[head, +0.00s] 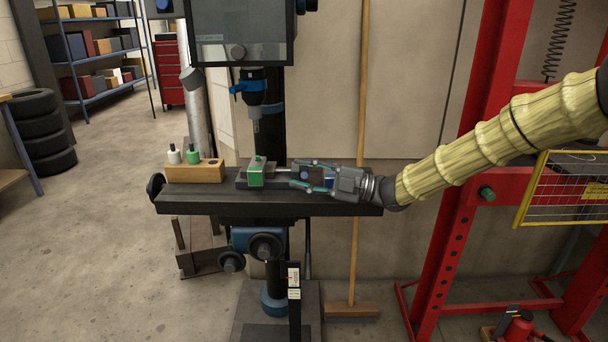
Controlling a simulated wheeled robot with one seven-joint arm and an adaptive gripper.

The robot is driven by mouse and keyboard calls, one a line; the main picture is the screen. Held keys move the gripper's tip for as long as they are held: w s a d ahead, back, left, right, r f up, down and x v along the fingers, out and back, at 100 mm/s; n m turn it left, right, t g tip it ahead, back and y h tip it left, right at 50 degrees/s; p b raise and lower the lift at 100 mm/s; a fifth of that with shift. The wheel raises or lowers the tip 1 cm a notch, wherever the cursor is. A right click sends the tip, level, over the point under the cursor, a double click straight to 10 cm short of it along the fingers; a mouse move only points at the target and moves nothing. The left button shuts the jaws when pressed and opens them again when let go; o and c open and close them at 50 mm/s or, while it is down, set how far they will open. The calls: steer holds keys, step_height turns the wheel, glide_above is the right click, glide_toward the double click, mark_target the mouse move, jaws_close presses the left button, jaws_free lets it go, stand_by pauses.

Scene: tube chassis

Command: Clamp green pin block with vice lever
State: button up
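The green pin block (256,172) sits in the dark vice (242,184) on the drill press table. It has a small upright pin on its top. My gripper (294,175) is at the right end of the vice, pointing left, with its two fingers spread apart. A dark part of the vice shows between the fingers. I cannot tell whether they touch it. The vice lever is not clearly made out; the gripper covers that end.
A wooden holder (196,173) with a white bottle-like piece (174,155) and a green one (193,155) stands at the table's left. The drill chuck (256,112) hangs above the vice. A broom (361,90) and a red press frame (470,150) stand to the right.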

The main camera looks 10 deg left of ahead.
steer(key=shift+d, duration=0.1)
steer(key=d+f, duration=0.1)
steer(key=d, duration=1)
steer(key=shift+s+d+f, duration=0.3)
steer(key=shift+d+f, duration=0.05)
steer(key=shift+d, duration=0.05)
